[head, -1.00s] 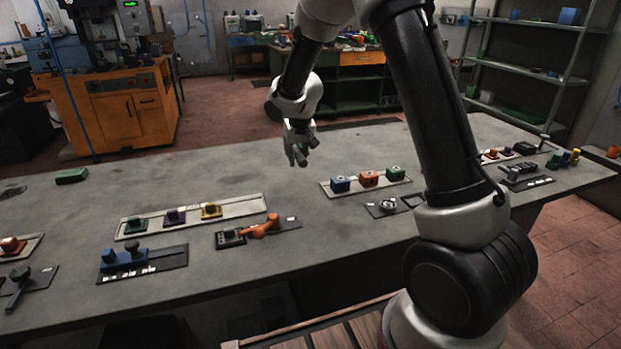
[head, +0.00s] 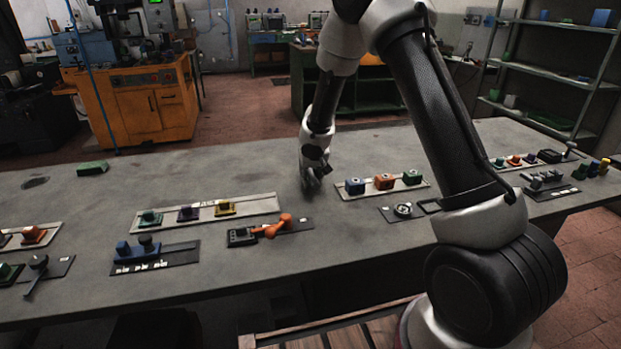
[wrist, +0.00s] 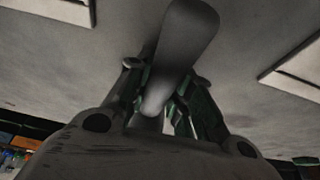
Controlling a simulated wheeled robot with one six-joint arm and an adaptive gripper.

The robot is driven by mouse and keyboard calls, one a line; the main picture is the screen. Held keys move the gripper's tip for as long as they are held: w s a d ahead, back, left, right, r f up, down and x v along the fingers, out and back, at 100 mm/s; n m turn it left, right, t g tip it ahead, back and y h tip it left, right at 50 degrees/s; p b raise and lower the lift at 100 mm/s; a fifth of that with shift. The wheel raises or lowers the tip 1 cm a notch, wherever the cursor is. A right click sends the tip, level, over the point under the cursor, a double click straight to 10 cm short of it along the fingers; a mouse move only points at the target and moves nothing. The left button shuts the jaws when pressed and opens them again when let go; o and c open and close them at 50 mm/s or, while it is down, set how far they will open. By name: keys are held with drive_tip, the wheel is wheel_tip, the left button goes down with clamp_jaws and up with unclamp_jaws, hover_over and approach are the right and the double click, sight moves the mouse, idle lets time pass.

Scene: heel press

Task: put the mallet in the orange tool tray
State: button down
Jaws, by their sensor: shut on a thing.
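My gripper (head: 313,184) points down over the grey bench, between the two long pale plates in the head view. In the wrist view my gripper (wrist: 165,95) is shut on a smooth, grey, elongated thing with rounded ends, which I take to be the mallet (wrist: 180,45). It slants up and away from between the fingers and looks wider at its far end. In the head view the held thing is too small and dark to make out. I see no orange tool tray in either view.
A plate with blue, orange and green blocks (head: 385,182) lies right of my gripper. A plate with green, purple and yellow blocks (head: 188,213) lies left. The bench (head: 240,165) behind is mostly clear.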

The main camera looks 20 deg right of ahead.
drive_tip(key=shift+a+f, duration=0.1)
drive_tip(key=c, duration=1.3)
unclamp_jaws()
drive_tip(key=shift+o, duration=0.2)
